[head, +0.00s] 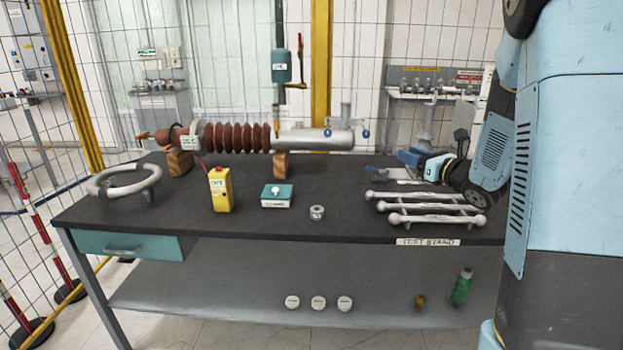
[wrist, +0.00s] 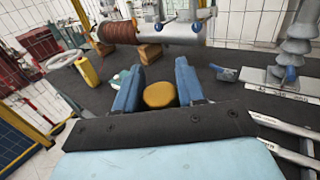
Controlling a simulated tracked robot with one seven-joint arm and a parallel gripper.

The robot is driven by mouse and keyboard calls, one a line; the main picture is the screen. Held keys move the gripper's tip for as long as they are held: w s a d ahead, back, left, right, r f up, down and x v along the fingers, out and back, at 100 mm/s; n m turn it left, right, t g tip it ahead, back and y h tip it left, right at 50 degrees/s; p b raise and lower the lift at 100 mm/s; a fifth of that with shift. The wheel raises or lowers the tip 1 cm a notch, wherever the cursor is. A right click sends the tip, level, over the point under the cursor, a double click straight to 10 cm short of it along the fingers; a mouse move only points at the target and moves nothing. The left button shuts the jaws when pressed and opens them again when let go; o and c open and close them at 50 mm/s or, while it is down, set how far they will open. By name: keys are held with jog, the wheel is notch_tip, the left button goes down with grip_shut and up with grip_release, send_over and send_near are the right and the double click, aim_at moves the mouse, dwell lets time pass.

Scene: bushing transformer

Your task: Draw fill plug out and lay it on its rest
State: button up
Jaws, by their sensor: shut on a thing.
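My gripper (wrist: 158,84) has its two blue fingers closed on a round, brass-yellow plug (wrist: 160,95), which shows between them in the wrist view. In the head view my gripper (head: 412,160) is above the right part of the black table; the plug cannot be made out there. The grey cylinder (head: 315,139) of the bushing lies level to the left of and beyond my gripper, with brown ribs (head: 237,137) at its left. I cannot pick out the plug's rest or its hole.
White rods (head: 430,207) lie on the table's front right. A yellow meter (head: 220,190), a teal box (head: 277,196) and a grey ring (head: 124,181) are further left.

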jog(key=w+a+f+n+g+y, duration=0.1)
jog(key=w+a+f, duration=0.25)
jog(key=a, duration=0.35)
jog(key=w+a+f+n+g+y, duration=0.1)
jog(key=w+a+f, duration=0.2)
jog(key=w+a, duration=0.25)
jog(key=n+g+y, duration=0.2)
send_over(313, 207)
notch_tip(313, 207, down, 6)
jog(key=shift+w+a+f, duration=0.1)
jog(key=shift+f, duration=0.05)
jog(key=shift+y, duration=0.3)
jog(key=shift+f, duration=4.25)
jog(key=o, duration=1.1)
